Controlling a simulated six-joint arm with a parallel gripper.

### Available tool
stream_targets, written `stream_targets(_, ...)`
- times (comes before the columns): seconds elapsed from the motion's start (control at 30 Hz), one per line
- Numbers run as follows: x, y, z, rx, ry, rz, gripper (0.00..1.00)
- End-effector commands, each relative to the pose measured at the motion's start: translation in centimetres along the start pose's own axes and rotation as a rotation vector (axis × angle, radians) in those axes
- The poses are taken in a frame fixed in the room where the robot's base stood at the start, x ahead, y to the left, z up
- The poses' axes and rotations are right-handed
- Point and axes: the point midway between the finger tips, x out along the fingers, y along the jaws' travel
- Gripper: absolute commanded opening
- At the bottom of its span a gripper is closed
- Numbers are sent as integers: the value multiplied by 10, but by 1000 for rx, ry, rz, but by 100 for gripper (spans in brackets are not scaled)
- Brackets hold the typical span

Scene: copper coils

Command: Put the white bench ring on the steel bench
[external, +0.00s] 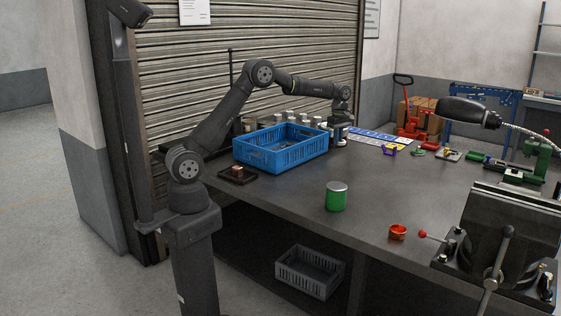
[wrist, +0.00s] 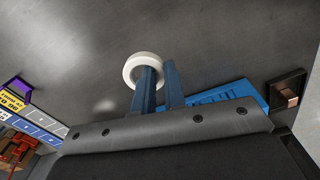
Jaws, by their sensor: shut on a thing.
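The white bench ring (wrist: 141,66) is at the fingertips of my gripper (wrist: 160,75) in the wrist view. The blue fingers are shut on its wall, one finger appearing to pass at the ring's opening; the fingers partly cover the ring. The steel bench (wrist: 225,35) shows grey behind it. In the external view my gripper (external: 339,134) is low over the steel bench (external: 285,195), beside the right end of the blue crate. The ring is too small to make out surely there, and I cannot tell whether it touches the bench.
The blue crate (external: 283,154) stands close by my gripper, with several white-topped items (external: 305,117) behind it. A black tray with a copper piece (external: 237,174), a green can (external: 337,196), an orange cup (external: 398,232) and a vise (external: 510,235) are on the bench. The middle is clear.

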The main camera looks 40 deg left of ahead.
Motion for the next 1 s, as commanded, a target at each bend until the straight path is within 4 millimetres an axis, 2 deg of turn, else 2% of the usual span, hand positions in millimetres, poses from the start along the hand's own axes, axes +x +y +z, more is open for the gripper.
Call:
stream_targets(0.03, -1, -6, 30, 39, 0, 0, 0)
stream_targets(0.2, -1, -32, 117, 150, 0, 0, 0)
stream_targets(0.37, 0, -66, 194, 255, 0, -1, 0)
stream_targets(0.6, -1, -133, 299, 408, 0, 1, 0)
stream_targets(0.7, -1, -159, 330, 458, 0, 1, 0)
stream_targets(0.8, 0, -180, 353, 495, 0, 1, 0)
stream_targets(1.0, 0, -209, 381, 546, 0, 1, 0)
